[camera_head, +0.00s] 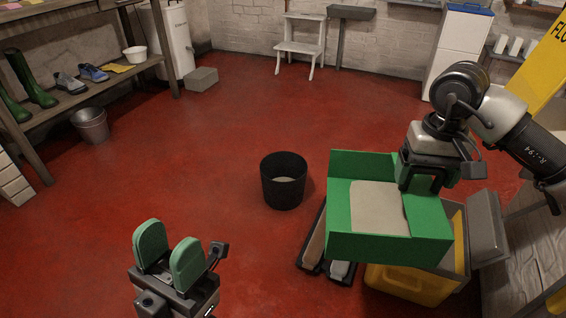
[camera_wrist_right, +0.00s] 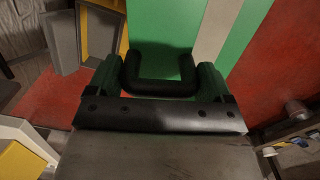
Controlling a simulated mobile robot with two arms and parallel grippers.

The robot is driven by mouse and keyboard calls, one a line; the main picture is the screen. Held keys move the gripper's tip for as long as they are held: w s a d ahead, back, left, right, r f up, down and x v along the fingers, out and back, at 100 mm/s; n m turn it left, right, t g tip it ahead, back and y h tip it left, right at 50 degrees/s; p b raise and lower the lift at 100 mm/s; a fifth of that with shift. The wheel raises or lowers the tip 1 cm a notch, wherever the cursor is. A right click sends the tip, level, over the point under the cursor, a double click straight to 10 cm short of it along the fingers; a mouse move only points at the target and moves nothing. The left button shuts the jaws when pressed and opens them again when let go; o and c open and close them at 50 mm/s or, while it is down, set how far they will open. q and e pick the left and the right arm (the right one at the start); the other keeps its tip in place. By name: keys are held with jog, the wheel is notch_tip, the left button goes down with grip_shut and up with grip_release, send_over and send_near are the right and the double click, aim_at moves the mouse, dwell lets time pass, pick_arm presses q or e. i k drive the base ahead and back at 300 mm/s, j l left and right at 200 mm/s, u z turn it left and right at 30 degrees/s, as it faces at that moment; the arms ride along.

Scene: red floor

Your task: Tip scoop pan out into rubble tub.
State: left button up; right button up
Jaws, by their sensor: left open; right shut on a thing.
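The scoop pan (camera_head: 345,243) is green with raised walls, and a flat beige-grey layer lies inside it. My right gripper (camera_head: 421,180) is shut on its black handle (camera_wrist_right: 160,88), which sits between the green finger pads in the wrist view. The pan is held off the floor, roughly level, to the right of a black round tub. This tub, which I take as the rubble tub (camera_head: 284,192), stands upright on the red floor with a little pale material at its bottom. My left gripper (camera_head: 168,254) is open and empty, at the lower left, well apart from the tub.
A yellow bin (camera_head: 412,284) with grey parts stands beneath and right of the pan. Dark long trays (camera_head: 314,241) lie under the pan's left side. A grey bucket (camera_head: 91,126) stands by the left shelf, and a step stool (camera_head: 302,45) at the back wall. The floor left of the tub is clear.

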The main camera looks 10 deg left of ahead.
aim_at(283, 173)
jog(key=i+j, duration=0.75)
jog(key=i, duration=0.2)
jog(key=i+j+z, duration=0.15)
jog(key=i+j, duration=0.65)
jog(key=i, duration=0.1)
